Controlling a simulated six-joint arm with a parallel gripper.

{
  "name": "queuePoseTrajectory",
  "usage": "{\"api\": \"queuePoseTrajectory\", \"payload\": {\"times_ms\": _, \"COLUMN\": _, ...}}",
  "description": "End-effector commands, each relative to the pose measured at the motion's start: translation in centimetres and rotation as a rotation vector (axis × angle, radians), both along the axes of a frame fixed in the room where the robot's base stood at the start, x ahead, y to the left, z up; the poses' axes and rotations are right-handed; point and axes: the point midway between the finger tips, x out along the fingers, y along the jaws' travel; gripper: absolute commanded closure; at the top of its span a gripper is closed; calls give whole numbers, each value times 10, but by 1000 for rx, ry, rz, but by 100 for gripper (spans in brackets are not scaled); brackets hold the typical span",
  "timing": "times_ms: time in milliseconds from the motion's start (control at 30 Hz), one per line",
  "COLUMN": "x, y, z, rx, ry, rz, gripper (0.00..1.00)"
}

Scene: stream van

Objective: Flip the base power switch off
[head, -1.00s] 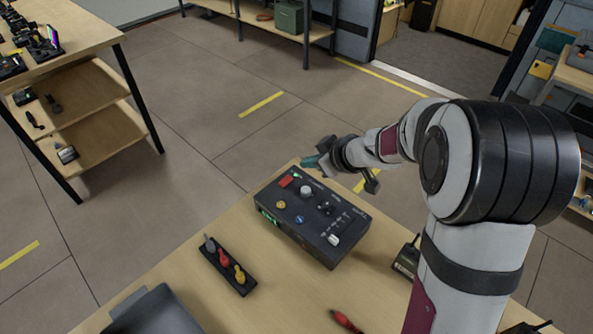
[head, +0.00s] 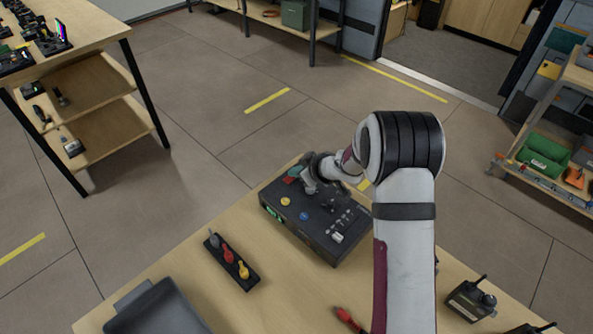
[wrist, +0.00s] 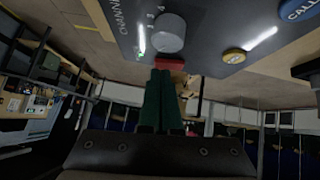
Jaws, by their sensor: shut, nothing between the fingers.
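The base (head: 318,225) is a black box with knobs, buttons and sliders on the table. Its red power switch (head: 289,180) sits at the far left corner of the top, partly covered by my gripper (head: 294,172) in the head view. In the wrist view the red switch (wrist: 171,64) shows just beyond the tips of my gripper (wrist: 161,72), below a grey knob (wrist: 168,33). The green fingers are shut together and empty. The tips look close to the switch; I cannot tell whether they touch it. The switch's position is unclear.
A black strip with grey, red and yellow pieces (head: 232,260) lies left of the base. A grey tray (head: 155,310) is at the front left. A red-handled tool (head: 346,318) and a black radio (head: 470,300) lie to the right.

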Motion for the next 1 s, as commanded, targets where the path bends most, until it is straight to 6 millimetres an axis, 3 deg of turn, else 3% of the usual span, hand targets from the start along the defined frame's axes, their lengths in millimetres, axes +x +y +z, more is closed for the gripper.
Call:
{"api": "queuePoseTrajectory", "payload": {"times_ms": 567, "x": 1, "y": -1, "z": -6, "rx": 0, "ry": 2, "rz": 0, "gripper": 100}}
{"api": "queuePoseTrajectory", "payload": {"times_ms": 1000, "x": -11, "y": 10, "z": -3, "rx": 1, "ry": 2, "rz": 2, "gripper": 100}}
